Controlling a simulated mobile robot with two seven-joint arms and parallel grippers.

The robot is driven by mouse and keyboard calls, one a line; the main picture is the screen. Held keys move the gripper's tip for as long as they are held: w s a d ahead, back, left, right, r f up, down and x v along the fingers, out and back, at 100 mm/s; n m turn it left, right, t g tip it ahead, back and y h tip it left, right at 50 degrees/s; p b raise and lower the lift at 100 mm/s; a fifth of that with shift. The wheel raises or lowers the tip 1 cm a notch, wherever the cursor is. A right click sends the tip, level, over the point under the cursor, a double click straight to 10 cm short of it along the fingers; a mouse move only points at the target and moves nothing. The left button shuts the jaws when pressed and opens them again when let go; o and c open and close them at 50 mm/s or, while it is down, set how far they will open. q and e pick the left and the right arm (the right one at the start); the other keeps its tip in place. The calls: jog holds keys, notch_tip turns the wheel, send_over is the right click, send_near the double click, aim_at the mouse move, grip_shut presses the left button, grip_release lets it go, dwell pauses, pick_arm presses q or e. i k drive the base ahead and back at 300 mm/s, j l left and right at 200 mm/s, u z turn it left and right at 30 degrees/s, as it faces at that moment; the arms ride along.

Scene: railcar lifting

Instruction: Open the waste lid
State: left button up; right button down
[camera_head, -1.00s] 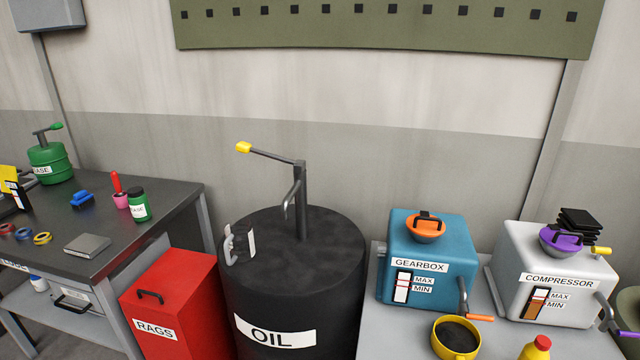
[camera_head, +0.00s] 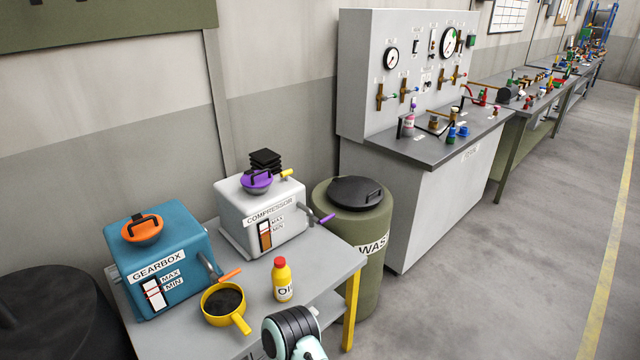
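The olive-green waste drum (camera_head: 368,288) stands on the floor between the grey bench and the tall grey test cabinet. Its label is partly cut off by the curve and reads "WAS". The black round waste lid (camera_head: 355,191) lies flat on top, with a small dark handle at its right side. The lid looks closed. At the bottom edge, a black and pale-teal part of my own arm shows over the bench front. No gripper fingers show, and neither gripper is in view.
The grey bench (camera_head: 337,262) holds the blue gearbox box (camera_head: 165,255), the white compressor box (camera_head: 262,215), a yellow pan (camera_head: 223,301) and a yellow oil bottle (camera_head: 282,280). The test cabinet (camera_head: 445,197) stands close behind the drum on the right. Open floor (camera_head: 500,290) lies to the right.

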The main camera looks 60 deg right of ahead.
aim_at(355, 192)
jog(key=z, duration=2.2)
jog(key=i+l+u, duration=0.3)
jog(key=i+l, duration=0.3)
jog(key=i+l+u, duration=0.35)
jog(key=i+l, duration=0.35)
